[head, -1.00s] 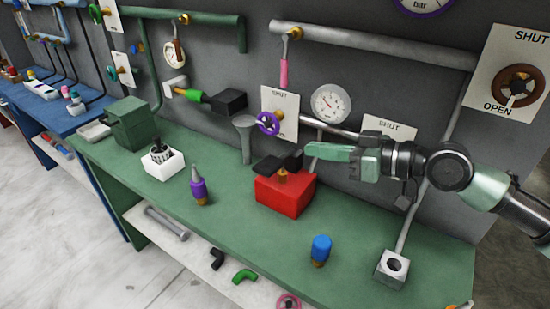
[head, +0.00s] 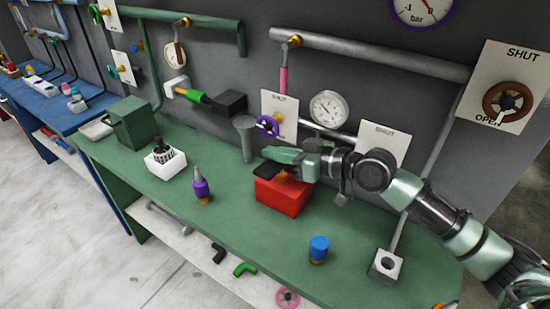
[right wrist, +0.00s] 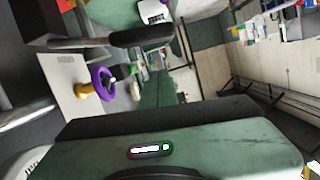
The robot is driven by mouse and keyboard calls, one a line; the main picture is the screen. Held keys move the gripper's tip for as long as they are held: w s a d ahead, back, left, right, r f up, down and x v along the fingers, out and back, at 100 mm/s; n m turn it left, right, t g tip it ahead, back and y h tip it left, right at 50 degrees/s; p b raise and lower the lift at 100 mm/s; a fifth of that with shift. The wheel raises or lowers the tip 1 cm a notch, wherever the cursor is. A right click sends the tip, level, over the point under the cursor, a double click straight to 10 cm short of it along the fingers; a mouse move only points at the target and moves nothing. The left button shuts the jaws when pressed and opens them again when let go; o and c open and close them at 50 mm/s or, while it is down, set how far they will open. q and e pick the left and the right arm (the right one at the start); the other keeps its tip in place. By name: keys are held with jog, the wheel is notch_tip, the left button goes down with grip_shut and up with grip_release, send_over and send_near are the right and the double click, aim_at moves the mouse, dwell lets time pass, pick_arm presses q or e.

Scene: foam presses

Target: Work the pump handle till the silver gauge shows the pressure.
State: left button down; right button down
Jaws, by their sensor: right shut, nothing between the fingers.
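The pump is a red box (head: 284,198) on the green bench, with a black handle (head: 268,168) on top. The silver-rimmed gauge (head: 328,109) hangs on the wall behind it; its needle is too small to read. My right gripper (head: 274,154) is shut and empty. In the right wrist view, a dark grip (right wrist: 142,38) on a grey bar, probably the handle, passes close to the gripper body. My left gripper is not in view.
A purple-tipped bottle (head: 201,187), a blue-capped piece (head: 318,249) and a grey block (head: 385,265) stand on the bench. The bench front is otherwise mostly clear.

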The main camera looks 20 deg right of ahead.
aim_at(275, 172)
jog(key=shift+s+f, duration=0.15)
jog(key=shift+f, duration=0.65)
jog(key=shift+s+f, duration=0.1)
jog(key=shift+f, duration=0.65)
jog(key=shift+f, duration=0.1)
jog(key=f+b, duration=0.1)
jog(key=f, duration=0.1)
jog(key=f+n, duration=0.1)
jog(key=s+a+f+n+b, duration=0.1)
jog(key=f, duration=0.1)
jog(key=shift+a+f+t+h+b, duration=0.1)
jog(key=shift+f+t+h+b, duration=0.2)
jog(key=shift+h+b, duration=0.1)
jog(key=shift+s+f, duration=0.1)
